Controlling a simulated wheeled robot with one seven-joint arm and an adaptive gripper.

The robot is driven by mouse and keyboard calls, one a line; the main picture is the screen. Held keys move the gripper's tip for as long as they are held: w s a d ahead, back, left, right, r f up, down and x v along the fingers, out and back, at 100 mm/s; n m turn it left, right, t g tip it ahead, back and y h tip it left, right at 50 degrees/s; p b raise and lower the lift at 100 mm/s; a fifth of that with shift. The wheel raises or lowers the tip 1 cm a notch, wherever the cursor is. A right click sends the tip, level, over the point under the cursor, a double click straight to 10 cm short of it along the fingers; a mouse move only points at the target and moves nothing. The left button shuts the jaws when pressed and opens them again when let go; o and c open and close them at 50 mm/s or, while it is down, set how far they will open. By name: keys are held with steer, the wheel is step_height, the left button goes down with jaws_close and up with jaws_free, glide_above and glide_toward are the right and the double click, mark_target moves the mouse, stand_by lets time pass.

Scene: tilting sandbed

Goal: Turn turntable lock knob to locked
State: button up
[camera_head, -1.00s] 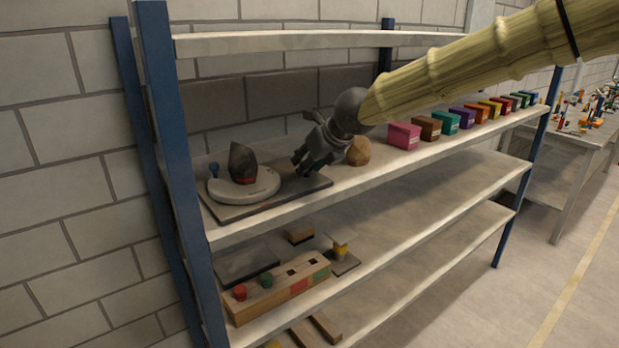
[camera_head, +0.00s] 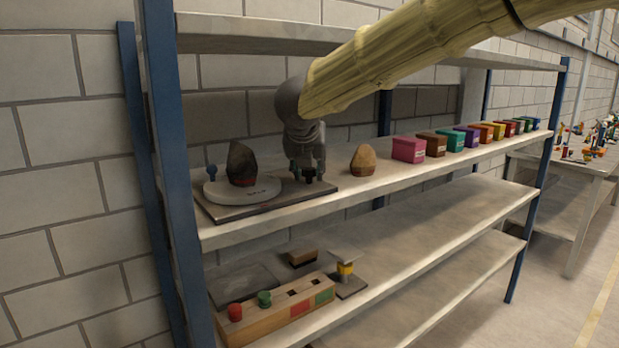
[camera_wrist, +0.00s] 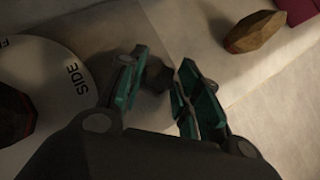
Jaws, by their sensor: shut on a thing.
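The turntable is a pale round disc (camera_head: 262,192) on a flat dark base plate (camera_head: 232,212), at the left end of the upper shelf. The disc shows at the left in the wrist view (camera_wrist: 75,58), with "SIDE" lettering. The lock knob (camera_wrist: 157,76) is a small dark faceted piece right of the disc, between my fingers. My gripper (camera_head: 308,178) points down over the plate's right end. In the wrist view my gripper (camera_wrist: 158,84) has its green-padded fingers on either side of the knob, shut on it. The knob's marks and turn position cannot be read.
A brown rock (camera_head: 363,160) sits right of my gripper, then several coloured boxes (camera_head: 408,149). A blue shelf post (camera_head: 170,150) stands at the left. A shelf board (camera_head: 270,32) is overhead.

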steer(key=shift+a+f+m+g+h+b, duration=0.1)
steer(key=shift+m+g+h+b, duration=0.15)
steer(key=shift+m+h, duration=0.6)
steer(key=shift+a+m+g+h+b, duration=0.15)
steer(key=shift+m+h+b, duration=0.3)
steer(key=shift+m, duration=0.6)
steer(key=shift+d+h, duration=0.1)
steer(key=shift+h, duration=0.2)
steer(key=shift+w, duration=0.1)
steer(key=o, duration=1)
steer(key=shift+d, duration=0.1)
steer(key=shift+c, duration=0.2)
steer(key=shift+v, duration=3.8)
steer(key=shift+w, duration=0.1)
